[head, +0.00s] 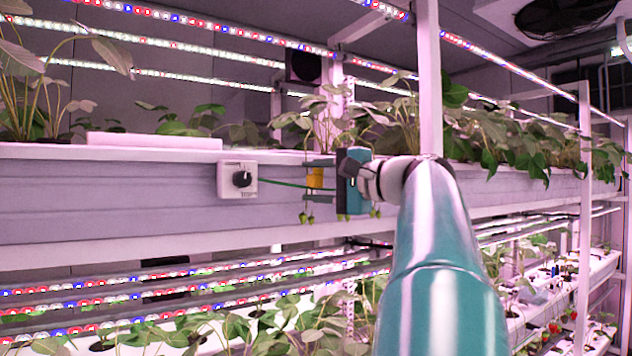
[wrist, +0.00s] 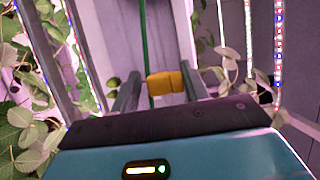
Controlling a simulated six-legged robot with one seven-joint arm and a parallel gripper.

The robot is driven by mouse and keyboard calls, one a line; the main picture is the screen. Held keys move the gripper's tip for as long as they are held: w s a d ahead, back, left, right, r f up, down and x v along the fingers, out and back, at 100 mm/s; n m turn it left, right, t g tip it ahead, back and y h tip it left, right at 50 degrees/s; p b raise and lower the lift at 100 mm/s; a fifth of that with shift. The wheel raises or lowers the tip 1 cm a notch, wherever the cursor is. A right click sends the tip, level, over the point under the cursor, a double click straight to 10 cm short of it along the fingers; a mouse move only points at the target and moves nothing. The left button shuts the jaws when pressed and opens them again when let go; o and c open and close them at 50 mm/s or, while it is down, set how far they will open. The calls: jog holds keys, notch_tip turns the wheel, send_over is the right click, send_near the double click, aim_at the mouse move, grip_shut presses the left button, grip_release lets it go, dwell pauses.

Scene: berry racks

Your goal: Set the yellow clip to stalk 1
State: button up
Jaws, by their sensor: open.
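The yellow clip (head: 315,177) sits between the two grey fingers of my gripper (head: 308,180), in front of the shelf's long side panel. The wrist view also shows the clip (wrist: 165,83) between the fingers (wrist: 161,72), with a gap beside it at the left finger. The jaws are open. A thin green line (head: 285,183) runs from the dial box to the clip. In the wrist view the green line (wrist: 145,45) passes at the clip's left part; I cannot tell whether the clip is around it. I see no label marking stalk 1.
A white box with a black dial (head: 242,179) is fixed to the side panel (head: 110,195) left of my gripper. Small green berries (head: 305,217) hang just below the fingers. A white post (head: 429,80) stands close to my arm. Leafy plants (head: 490,130) line the shelf above.

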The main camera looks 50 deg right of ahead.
jog(key=s+d, duration=0.1)
jog(key=s, duration=1.2)
jog(key=shift+s+d, duration=0.2)
jog(key=shift+s, duration=0.15)
jog(key=w+a+f+n+g+y, duration=0.1)
jog(key=w+a+f+n+g, duration=0.15)
jog(key=w+a+f, duration=0.55)
jog(key=w+a+f+n+g+y, duration=0.15)
jog(key=w+a+f+g, duration=0.25)
jog(key=a+f, duration=0.75)
jog(key=s+a+f+n+g+h, duration=0.2)
jog(key=a+f+n, duration=0.4)
jog(key=f, duration=0.7)
jog(key=s+a+f+n+g+h, duration=0.2)
jog(key=s+a+f+n+g, duration=0.2)
jog(key=a+f, duration=0.6)
notch_tip(320, 180, down, 4)
jog(key=s+n, duration=0.1)
jog(key=n, duration=0.1)
jog(key=shift+s+a+n, duration=0.15)
jog(key=shift+n, duration=0.25)
